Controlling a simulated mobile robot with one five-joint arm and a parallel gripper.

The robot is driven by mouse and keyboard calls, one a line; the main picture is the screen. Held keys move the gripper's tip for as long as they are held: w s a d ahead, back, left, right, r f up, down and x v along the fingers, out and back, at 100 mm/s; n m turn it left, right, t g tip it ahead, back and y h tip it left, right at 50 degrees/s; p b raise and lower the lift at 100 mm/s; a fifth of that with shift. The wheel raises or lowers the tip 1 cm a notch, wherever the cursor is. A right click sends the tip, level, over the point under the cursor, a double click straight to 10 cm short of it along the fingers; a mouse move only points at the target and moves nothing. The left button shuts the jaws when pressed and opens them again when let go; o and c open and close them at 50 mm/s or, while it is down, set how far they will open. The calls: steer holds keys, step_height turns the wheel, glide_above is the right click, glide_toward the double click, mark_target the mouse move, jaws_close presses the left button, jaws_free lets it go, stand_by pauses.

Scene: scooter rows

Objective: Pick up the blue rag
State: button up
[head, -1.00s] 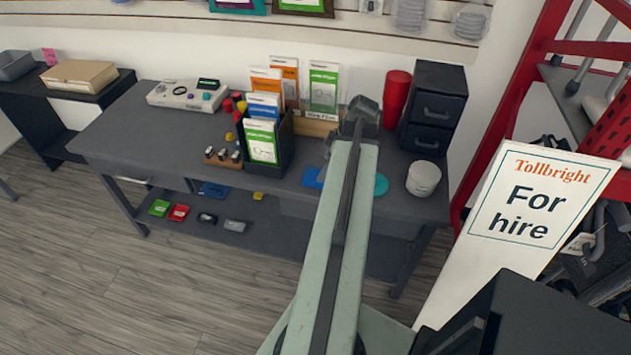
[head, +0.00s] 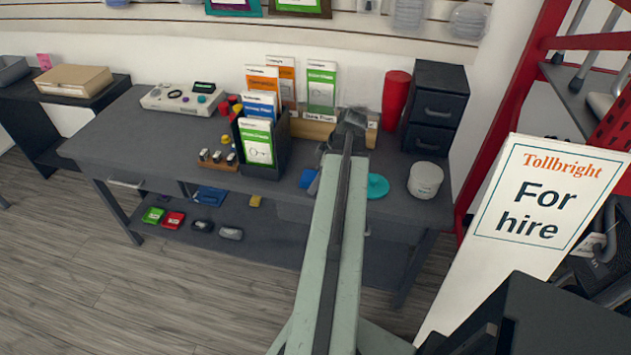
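A blue item (head: 309,179), probably the blue rag, lies on the grey workbench (head: 130,130), just left of my arm. My arm hides part of it, so its full shape cannot be made out. My gripper (head: 347,128) is at the far end of my pale green arm, over the back of the bench and beyond the blue item. Its fingers are not clear enough to tell open from shut. Another flat blue item (head: 210,195) is on the bench's lower shelf.
A teal disc (head: 378,186) lies right of my arm, beside a white tub (head: 425,179). A red cup (head: 396,100) and dark drawers (head: 436,105) stand behind. Leaflet holders (head: 262,155) are to the left. A "For hire" sign (head: 538,200) stands at right.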

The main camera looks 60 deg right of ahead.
steer(key=shift+f, duration=0.2)
steer(key=shift+c, duration=0.4)
steer(key=c, duration=1.4)
steer(key=shift+r, duration=0.15)
step_height(320, 180, up, 10)
steer(key=p, duration=1)
steer(key=shift+r, duration=0.15)
